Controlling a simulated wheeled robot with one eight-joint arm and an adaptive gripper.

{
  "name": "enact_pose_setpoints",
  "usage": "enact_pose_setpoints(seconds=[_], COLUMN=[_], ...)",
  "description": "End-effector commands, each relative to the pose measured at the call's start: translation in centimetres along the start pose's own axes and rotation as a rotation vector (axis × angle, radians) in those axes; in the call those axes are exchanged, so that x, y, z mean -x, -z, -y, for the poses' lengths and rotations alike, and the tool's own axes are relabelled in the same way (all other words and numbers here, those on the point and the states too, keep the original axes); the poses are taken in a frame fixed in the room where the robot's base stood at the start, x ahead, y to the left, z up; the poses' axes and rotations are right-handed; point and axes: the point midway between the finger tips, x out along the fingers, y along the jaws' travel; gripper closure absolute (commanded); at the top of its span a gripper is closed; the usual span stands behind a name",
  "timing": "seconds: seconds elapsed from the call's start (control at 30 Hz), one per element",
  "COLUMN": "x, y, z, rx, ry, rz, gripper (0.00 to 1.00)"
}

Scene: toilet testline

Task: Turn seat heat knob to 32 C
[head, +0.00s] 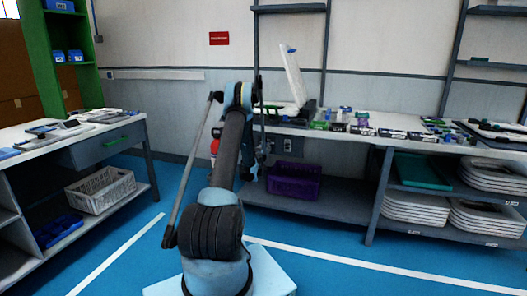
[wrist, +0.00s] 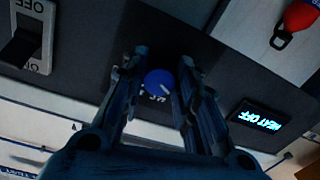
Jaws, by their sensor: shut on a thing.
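The seat heat knob (wrist: 159,82) is a round blue dial with a white pointer line, on a dark panel in the wrist view. The pointer slants toward the lower right of that picture. My gripper (wrist: 161,74) has one finger on each side of the knob and is shut on it. White scale marks around the knob are partly hidden by the fingers and cannot be read. A small display (wrist: 258,120) to the right on the panel reads "HEAT OFF". In the head view my arm hides the knob and most of my gripper.
A black rocker switch (wrist: 27,38) marked OFF is at the wrist view's upper left. A red object (wrist: 301,15) with a black loop is at its upper right. In the head view, a raised white lid (head: 293,76) stands on the bench, with a purple crate (head: 294,181) below.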

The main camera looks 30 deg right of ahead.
Motion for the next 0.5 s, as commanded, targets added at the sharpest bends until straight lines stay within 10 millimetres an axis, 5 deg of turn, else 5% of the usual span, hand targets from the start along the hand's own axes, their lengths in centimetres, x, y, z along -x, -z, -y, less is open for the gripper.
enact_pose_setpoints(seconds=[0.5], x=[-0.03], y=[-0.04], z=[0.28], rx=[-0.397], ry=[-0.003], rz=[-0.016], gripper=[0.96])
